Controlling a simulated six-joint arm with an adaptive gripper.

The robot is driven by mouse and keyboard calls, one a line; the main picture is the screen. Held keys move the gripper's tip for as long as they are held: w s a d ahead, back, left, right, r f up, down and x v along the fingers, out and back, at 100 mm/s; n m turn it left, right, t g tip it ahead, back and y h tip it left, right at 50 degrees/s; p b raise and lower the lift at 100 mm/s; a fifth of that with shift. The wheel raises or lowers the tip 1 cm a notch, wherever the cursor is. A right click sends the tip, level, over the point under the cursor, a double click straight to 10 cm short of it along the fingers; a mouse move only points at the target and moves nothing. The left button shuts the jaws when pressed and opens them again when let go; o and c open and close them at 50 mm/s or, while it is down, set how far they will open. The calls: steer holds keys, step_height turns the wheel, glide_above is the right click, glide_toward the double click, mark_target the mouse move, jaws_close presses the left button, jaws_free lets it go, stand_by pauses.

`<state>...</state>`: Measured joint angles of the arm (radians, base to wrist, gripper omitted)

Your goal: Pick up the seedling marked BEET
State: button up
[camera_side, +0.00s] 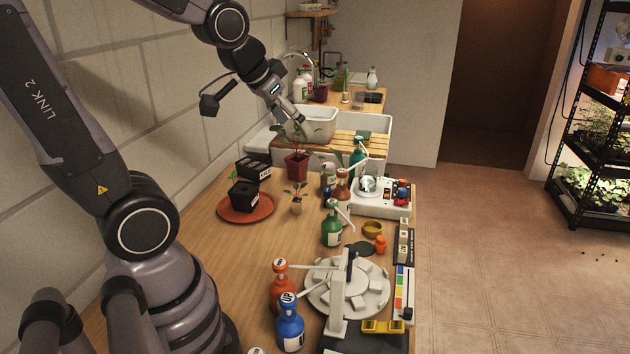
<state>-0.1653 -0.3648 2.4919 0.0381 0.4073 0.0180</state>
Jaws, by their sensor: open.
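No label reading BEET is legible in this view. A seedling in a dark red square pot (297,167) stands upright towards the back of the wooden table. A small seedling in a pale pot (297,206) stands to the right of the saucer. My gripper (292,124) appears over the red-potted plant, pointing down, open and with nothing seen in it. The picture does not settle how far it is from the leaves.
Black cell trays (254,169) lie behind the saucer. A green bottle (331,226), an orange bottle (281,287), a blue bottle (290,325) and a white round device (372,290) crowd the right and front. A white tub (320,122) stands behind.

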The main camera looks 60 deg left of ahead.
steer(key=w+a+f+n+t+y, duration=0.2)
steer(key=w+a+f, duration=0.9)
steer(key=a+f, duration=0.3)
steer(key=n+t+y, duration=0.1)
steer(key=n+y, duration=0.2)
glide_toward(295, 201)
steer(key=x, duration=0.5)
steer(key=shift+a, duration=0.15)
steer(key=x, duration=0.5)
steer(key=shift+w+f, duration=0.3)
steer(key=shift+w, duration=0.1)
steer(key=c, duration=1.1)
